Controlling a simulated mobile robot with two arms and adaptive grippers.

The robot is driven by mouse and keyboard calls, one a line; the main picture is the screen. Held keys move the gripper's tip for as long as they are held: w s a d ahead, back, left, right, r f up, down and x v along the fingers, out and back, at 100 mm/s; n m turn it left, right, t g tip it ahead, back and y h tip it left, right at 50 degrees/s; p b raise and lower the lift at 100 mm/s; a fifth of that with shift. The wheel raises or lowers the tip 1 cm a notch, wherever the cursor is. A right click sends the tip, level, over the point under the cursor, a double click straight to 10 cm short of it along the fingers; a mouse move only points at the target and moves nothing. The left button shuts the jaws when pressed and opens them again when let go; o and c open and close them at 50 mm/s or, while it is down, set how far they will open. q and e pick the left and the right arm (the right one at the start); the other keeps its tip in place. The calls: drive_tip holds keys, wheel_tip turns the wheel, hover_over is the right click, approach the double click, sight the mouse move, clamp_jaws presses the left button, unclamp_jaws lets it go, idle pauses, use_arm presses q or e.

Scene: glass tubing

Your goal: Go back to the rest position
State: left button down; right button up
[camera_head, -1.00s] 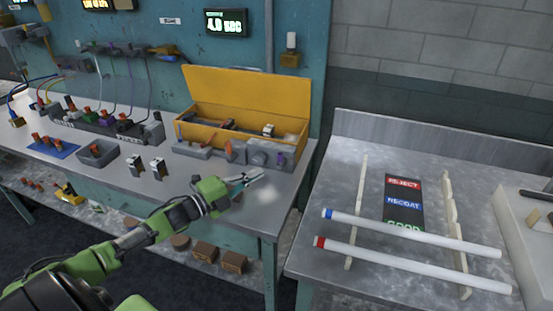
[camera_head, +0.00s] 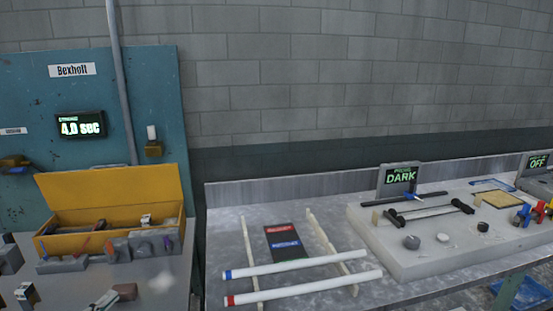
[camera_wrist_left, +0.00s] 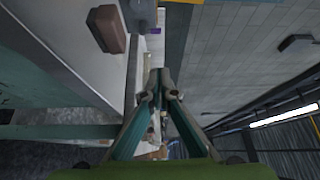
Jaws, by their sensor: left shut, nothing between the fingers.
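The tip of my left gripper (camera_head: 104,300) shows at the bottom left edge of the head view, over the near part of the left bench. In the left wrist view its two fingers (camera_wrist_left: 160,84) meet at the tips, shut with nothing between them. A brown block (camera_head: 124,291) lies on the bench just right of the gripper, apart from it; it also shows in the left wrist view (camera_wrist_left: 107,28). My right gripper is in neither view.
A yellow open box (camera_head: 110,190) stands on the left bench. Two white tubes, one blue-ended (camera_head: 295,265) and one red-ended (camera_head: 305,287), lie across pale rails on the right bench. A white slab (camera_head: 400,262) with fixtures and a DARK display stands further right.

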use_arm(q)
drive_tip(key=s+d+f+n+g+y, duration=0.5)
drive_tip(key=s+d+f+n, duration=0.6)
drive_tip(key=f, duration=0.3)
drive_tip(key=s+d+f+n+g, duration=0.1)
drive_tip(key=s+d+n+g, duration=0.35)
drive_tip(key=s, duration=0.65)
drive_tip(key=s+d+n+g, duration=0.4)
drive_tip(key=s+d+g, duration=0.15)
drive_tip(key=s, duration=0.55)
wheel_tip(320, 180, down, 25)
drive_tip(key=s, duration=0.2)
drive_tip(key=s+a+f+g, duration=0.1)
drive_tip(key=s+a+f, duration=0.1)
drive_tip(key=s+f, duration=1.5)
drive_tip(key=shift+a+m+y, duration=0.3)
drive_tip(key=shift+a+m, duration=0.05)
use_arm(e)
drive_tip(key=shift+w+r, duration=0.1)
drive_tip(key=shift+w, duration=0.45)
